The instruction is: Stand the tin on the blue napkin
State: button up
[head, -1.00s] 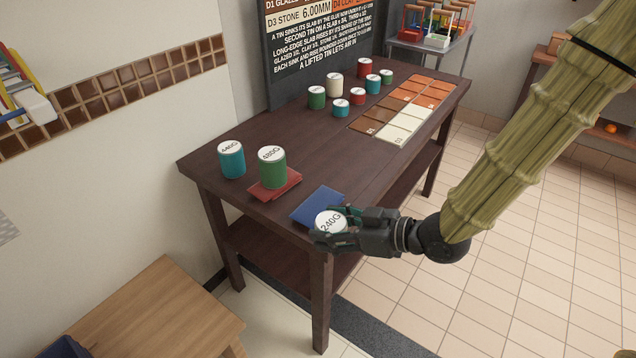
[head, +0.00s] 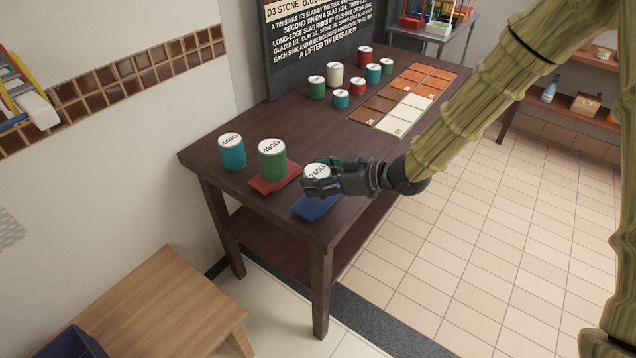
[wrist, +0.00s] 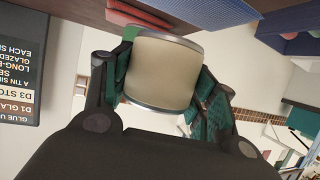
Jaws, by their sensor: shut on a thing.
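The tin labelled 240G (head: 318,171) is held in my gripper (head: 318,185) over the blue napkin (head: 312,209) at the table's near end. In the wrist view the cream tin (wrist: 163,72) sits between two green-padded fingers, shut on its sides. Its label faces up in the head view, so it looks roughly upright. My gripper hides much of the tin and part of the napkin. I cannot tell whether the tin's base touches the napkin.
A green 480G tin (head: 272,163) stands on a red napkin (head: 268,187) just left of my gripper. A teal 440G tin (head: 232,154) stands further left. Several tins and coloured slabs (head: 402,122) occupy the far end. The dark table's (head: 352,150) middle is clear.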

jog(key=shift+w+a, duration=0.1)
jog(key=shift+w, duration=0.35)
jog(key=shift+f, duration=1.75)
jog(key=shift+f, duration=0.1)
jog(key=o, duration=1.2)
jog(key=shift+c, duration=0.2)
jog(key=v, duration=1.2)
